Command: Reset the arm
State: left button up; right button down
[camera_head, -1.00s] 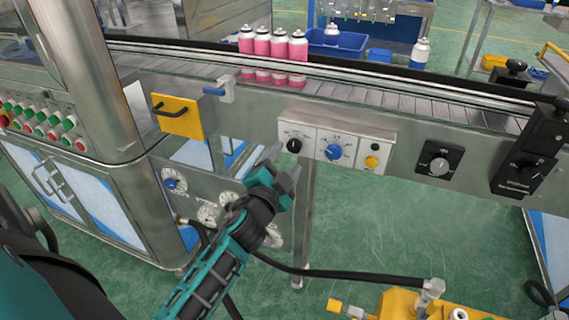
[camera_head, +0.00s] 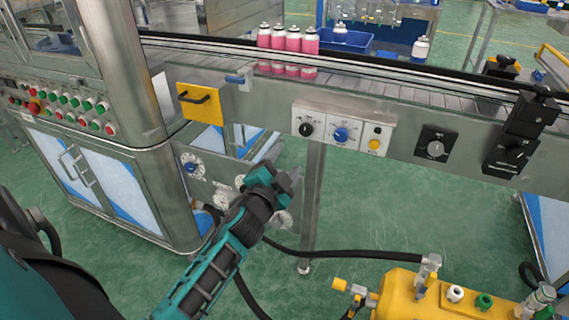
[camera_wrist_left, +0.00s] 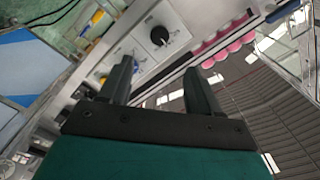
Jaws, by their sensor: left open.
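My left gripper (camera_head: 284,166) is teal and black. It is raised in front of the conveyor frame, below the control panel, in the head view. In the left wrist view its two dark fingers (camera_wrist_left: 158,82) stand apart with nothing between them. The control panel (camera_head: 341,128) carries a black knob, a blue knob and a yellow button. The black knob (camera_wrist_left: 158,36) shows beyond the fingers in the wrist view, apart from them. My right gripper is not in view.
A machine cabinet (camera_head: 105,187) with coloured buttons is at left. A yellow machine (camera_head: 405,297) with a black hose is at lower right. Green floor (camera_head: 390,205) under the conveyor is mostly clear.

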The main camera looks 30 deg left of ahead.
pick_arm(q)
jog(key=shift+s, duration=0.2)
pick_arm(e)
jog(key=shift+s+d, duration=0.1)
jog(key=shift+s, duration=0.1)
pick_arm(q)
jog(key=s+d+f+n+g+h+p, duration=0.2)
jog(key=s+d+f, duration=0.4)
jog(key=s, duration=0.3)
jog(key=s+d+f+n+g+h+p, duration=0.2)
jog(key=s+d+f+n+g+h, duration=0.1)
jog(key=s+d+f, duration=0.3)
jog(key=s+d+g, duration=0.1)
jog(key=s+d, duration=0.1)
jog(key=s, duration=0.2)
jog(key=shift+d+f+g+h+p, duration=0.15)
jog(key=shift+d+g+h+p, duration=0.05)
jog(key=shift+g+h+p, duration=0.2)
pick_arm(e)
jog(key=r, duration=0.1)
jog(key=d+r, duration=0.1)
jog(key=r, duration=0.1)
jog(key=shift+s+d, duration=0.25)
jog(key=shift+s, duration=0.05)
